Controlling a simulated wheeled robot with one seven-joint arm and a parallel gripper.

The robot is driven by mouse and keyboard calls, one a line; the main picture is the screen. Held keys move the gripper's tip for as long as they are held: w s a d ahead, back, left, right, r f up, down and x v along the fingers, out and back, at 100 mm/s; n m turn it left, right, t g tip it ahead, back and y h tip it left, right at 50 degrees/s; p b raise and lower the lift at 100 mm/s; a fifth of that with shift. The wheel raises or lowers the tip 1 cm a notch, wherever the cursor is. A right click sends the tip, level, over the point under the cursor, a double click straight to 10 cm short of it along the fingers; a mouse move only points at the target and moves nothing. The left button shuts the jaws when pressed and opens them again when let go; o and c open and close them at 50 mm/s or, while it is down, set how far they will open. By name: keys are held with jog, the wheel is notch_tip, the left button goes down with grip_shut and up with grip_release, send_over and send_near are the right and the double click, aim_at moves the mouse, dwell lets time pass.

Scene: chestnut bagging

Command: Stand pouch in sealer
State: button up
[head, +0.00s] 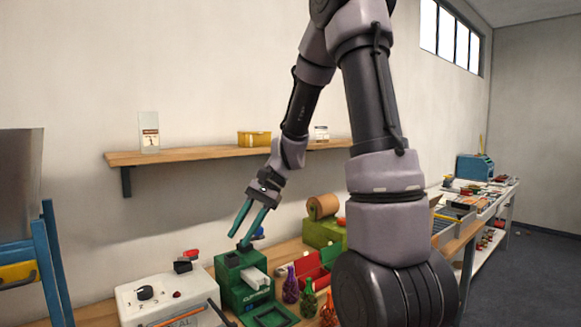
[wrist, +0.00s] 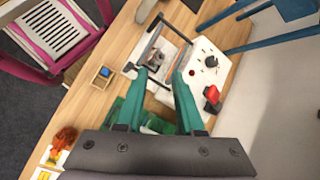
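The sealer (head: 150,290) is a white box with a black knob and red parts, at the lower left in the head view. In the wrist view its white panel (wrist: 212,62) lies at upper right, beside a dark-edged frame. A small pale item with a brown patch (wrist: 160,52), possibly the pouch, shows in that frame beyond my fingertips; I cannot tell whether it stands or lies. My gripper (head: 241,241) has teal fingers spread apart, above the green machine in the head view. In the wrist view my gripper (wrist: 159,73) shows nothing clearly held between its fingers.
A green machine (head: 232,287) stands right of the sealer, with colourful bottles (head: 291,286) and a red box (head: 310,270) beyond. A wall shelf (head: 190,155) holds a pale labelled bag (head: 149,132) and a yellow box (head: 254,139).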

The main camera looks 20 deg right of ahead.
jog(key=s+d+r+n+t+h, duration=0.2)
jog(key=s+d+r+t, duration=0.2)
jog(key=r, duration=0.4)
jog(key=s+d+r+n+t+h, duration=0.2)
jog(key=s+d+r+t+h, duration=0.1)
jog(key=s+r+t, duration=0.2)
jog(key=v, duration=0.4)
jog(key=shift+r, duration=0.4)
